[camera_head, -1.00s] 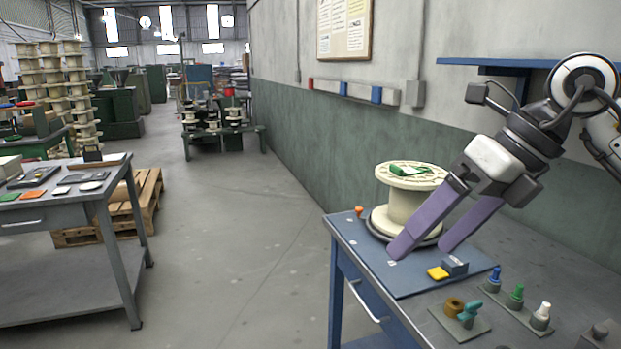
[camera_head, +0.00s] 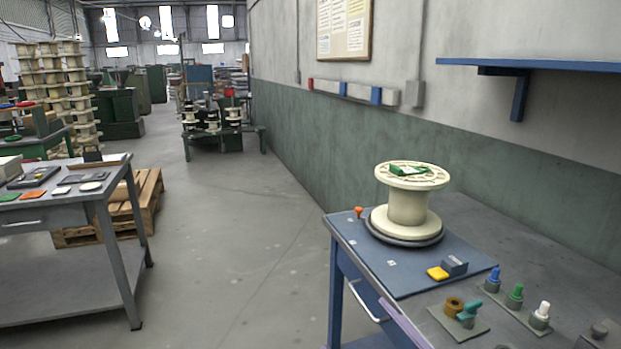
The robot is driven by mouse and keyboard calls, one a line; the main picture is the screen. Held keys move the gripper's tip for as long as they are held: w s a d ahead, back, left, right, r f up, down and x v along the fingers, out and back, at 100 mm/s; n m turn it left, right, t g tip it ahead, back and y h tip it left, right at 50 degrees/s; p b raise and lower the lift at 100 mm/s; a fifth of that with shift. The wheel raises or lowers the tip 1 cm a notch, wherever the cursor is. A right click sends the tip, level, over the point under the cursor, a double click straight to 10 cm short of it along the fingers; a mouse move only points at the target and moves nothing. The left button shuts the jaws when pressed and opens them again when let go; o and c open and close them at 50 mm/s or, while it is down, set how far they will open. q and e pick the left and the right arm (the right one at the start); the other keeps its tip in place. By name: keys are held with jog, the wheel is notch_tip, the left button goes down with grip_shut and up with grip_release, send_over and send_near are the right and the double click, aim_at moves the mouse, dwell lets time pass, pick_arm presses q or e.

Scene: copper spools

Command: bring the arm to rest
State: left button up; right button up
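A cream spool (camera_head: 407,205) stands upright on a dark round base on the blue mat (camera_head: 365,255) of the workbench at the right. A green and white item (camera_head: 409,169) lies on its top flange. My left gripper is not in view.
Blue, green and white knobs (camera_head: 516,295) stand at the bench's right. A blue shelf (camera_head: 530,65) juts from the wall above. A grey table (camera_head: 70,215) stands left, with open floor between.

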jog(key=s+d+f+m+g+h, duration=0.2)
jog(key=s+d+f+m+h, duration=0.15)
jog(key=f, duration=0.55)
jog(key=s+d+f+m+g+h, duration=0.2)
jog(key=s+f+m+h, duration=0.25)
jog(key=f, duration=0.55)
jog(key=s+d+f+m+g, duration=0.2)
jog(key=s+f+m+g, duration=0.1)
jog(key=s+f, duration=0.8)
jog(key=shift+s+d+f+g+h, duration=0.15)
jog(key=shift+s+d+g+h, duration=0.2)
jog(key=shift+s+g, duration=0.75)
jog(key=shift+s+a, duration=0.1)
jog(key=shift+s, duration=0.05)
